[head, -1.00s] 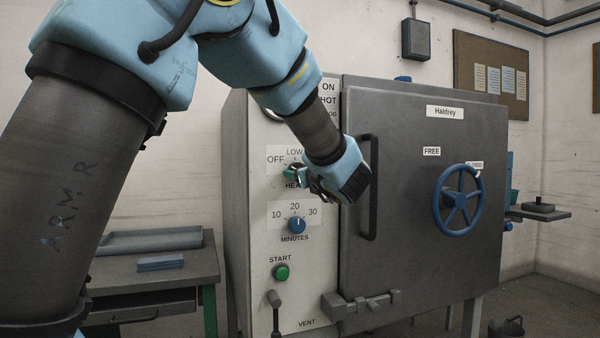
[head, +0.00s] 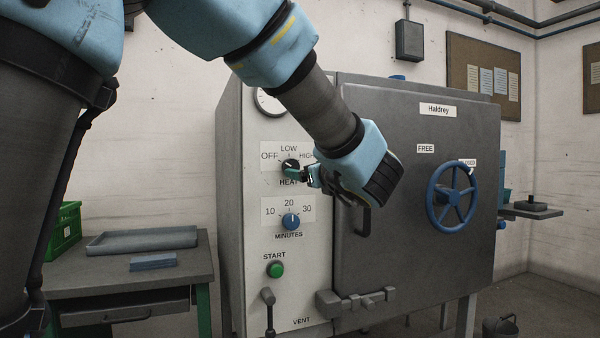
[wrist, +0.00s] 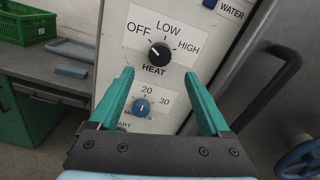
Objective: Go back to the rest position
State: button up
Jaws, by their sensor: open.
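My gripper (head: 308,175) is in front of the control panel of the grey Haldrey cabinet, near the heat knob. In the wrist view my gripper (wrist: 165,95) shows two green fingers spread apart with nothing between them. The black heat knob (wrist: 159,51) is beyond the fingertips and apart from them; its white mark points up and left, between OFF and LOW. In the head view the heat knob (head: 290,167) is partly covered by a fingertip. The blue minutes knob (head: 291,221) is below it, its mark near 20.
The cabinet door (head: 420,240) is closed, with a blue handwheel (head: 452,197) at right. A green start button (head: 275,270) and a lever (head: 268,300) are low on the panel. At left, a table (head: 190,270) holds a tray (head: 145,240), a blue block (head: 153,262) and a green crate (head: 62,232).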

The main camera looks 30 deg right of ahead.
jog(key=shift+s+a, duration=0.15)
jog(key=shift+s, duration=0.85)
jog(key=w+a+f+n+g+y+p, duration=0.3)
jog(key=a+f+n+g, duration=0.35)
jog(key=a, duration=0.65)
jog(key=w+a+f+n+g+y+p, duration=0.2)
jog(key=w+a+f+n+g+y, duration=0.15)
jog(key=a+f+n, duration=0.6)
jog(key=s+a+f+n+g+h+p, duration=0.2)
jog(key=s+a+f+n+g, duration=0.1)
jog(key=a+n, duration=0.5)
jog(key=s+a+f+n+g+h+p, duration=0.2)
jog(key=s+a+n, duration=0.4)
jog(key=a+n, duration=0.3)
jog(key=shift+s+f+n+g+p, duration=0.3)
jog(key=shift+f+g+p, duration=0.25)
jog(key=shift+p, duration=0.25)
jog(key=shift+a+r+h, duration=0.1)
jog(key=shift+h, duration=0.15)
